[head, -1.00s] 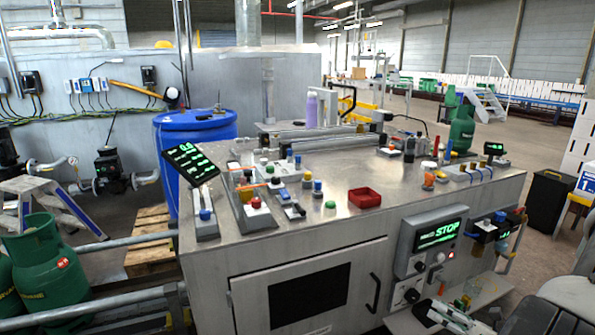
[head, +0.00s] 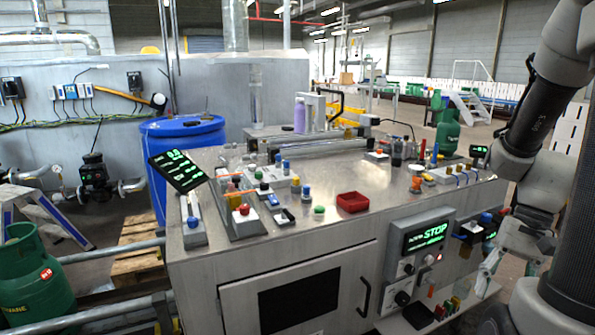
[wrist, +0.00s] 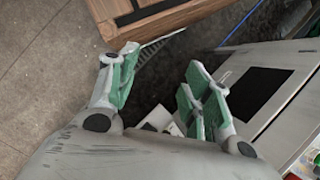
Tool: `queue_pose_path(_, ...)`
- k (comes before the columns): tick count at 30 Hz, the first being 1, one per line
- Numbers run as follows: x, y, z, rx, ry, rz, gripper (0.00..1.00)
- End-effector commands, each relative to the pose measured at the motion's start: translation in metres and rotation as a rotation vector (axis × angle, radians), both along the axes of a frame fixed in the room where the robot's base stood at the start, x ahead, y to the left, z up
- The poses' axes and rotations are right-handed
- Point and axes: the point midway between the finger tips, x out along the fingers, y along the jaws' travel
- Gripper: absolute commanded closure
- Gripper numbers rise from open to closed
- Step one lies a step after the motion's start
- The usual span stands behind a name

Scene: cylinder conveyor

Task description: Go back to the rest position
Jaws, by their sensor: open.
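My gripper (wrist: 163,82) is open in the wrist view, with a wide gap between its green-padded fingers and nothing held between them. In the head view my arm stands at the right edge, and my gripper (head: 487,280) hangs low at the right end of the metal workbench (head: 285,243), near a small shelf (head: 445,312). The wrist view looks down past the fingers to the floor, and a grey cabinet with a dark panel (wrist: 262,92) shows at the right.
A red tray (head: 353,203) and several small buttons and cylinders stand on the workbench. A blue drum (head: 183,140) and a green gas bottle (head: 35,275) are at the left. A wooden pallet (wrist: 150,22) shows in the wrist view.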

Motion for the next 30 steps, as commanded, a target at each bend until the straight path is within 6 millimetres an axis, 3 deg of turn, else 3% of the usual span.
queue_pose_path(8,0.007,0.008,0.083,-0.285,-0.316,0.368,0.51)
queue_pose_path(15,0.006,0.041,0.137,-0.375,-0.585,0.526,0.51)
queue_pose_path(20,0.007,0.056,0.154,-0.381,-0.682,0.584,0.51)
queue_pose_path(30,0.008,0.060,0.153,-0.374,-0.681,0.599,0.51)
